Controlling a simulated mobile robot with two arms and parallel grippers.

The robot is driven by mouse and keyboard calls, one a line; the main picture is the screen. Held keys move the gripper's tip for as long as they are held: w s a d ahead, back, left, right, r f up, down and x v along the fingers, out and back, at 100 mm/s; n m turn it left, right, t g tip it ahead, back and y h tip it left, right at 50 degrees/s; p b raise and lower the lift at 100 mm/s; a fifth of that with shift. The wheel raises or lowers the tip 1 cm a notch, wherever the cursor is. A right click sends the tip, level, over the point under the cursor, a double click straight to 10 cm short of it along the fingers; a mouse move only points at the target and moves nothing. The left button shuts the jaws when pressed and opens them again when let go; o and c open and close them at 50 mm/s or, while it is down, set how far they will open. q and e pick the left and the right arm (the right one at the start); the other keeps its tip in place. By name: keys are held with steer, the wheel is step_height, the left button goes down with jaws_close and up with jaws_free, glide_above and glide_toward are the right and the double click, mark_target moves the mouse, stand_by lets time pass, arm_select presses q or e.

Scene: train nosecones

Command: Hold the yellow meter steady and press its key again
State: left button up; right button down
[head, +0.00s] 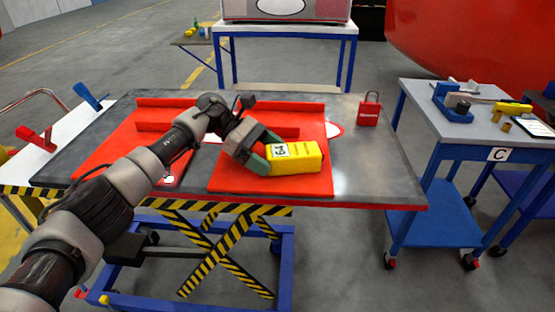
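The yellow meter (299,158) lies on the right-hand red mat (290,184) on the lift table. A white label marked 64 shows on its left end. My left gripper (266,152) comes in from the left and has its teal-tipped fingers around the meter's left end, one on the near side and one on the far side. It looks shut on the meter. The meter's key cannot be made out at this size. My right gripper is not in view.
A red padlock (369,109) stands on the table's back right. A second red mat (108,150) lies to the left. The table's right part is bare. A blue cart (437,133) with tools and a yellow item (512,107) stands to the right.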

arm_select(q)
steer(key=shift+c, duration=0.4)
steer(key=shift+c, duration=1.4)
steer(key=shift+f+b, duration=0.1)
steer(key=shift+b, duration=0.2)
steer(key=shift+f, duration=0.1)
stand_by(1.3)
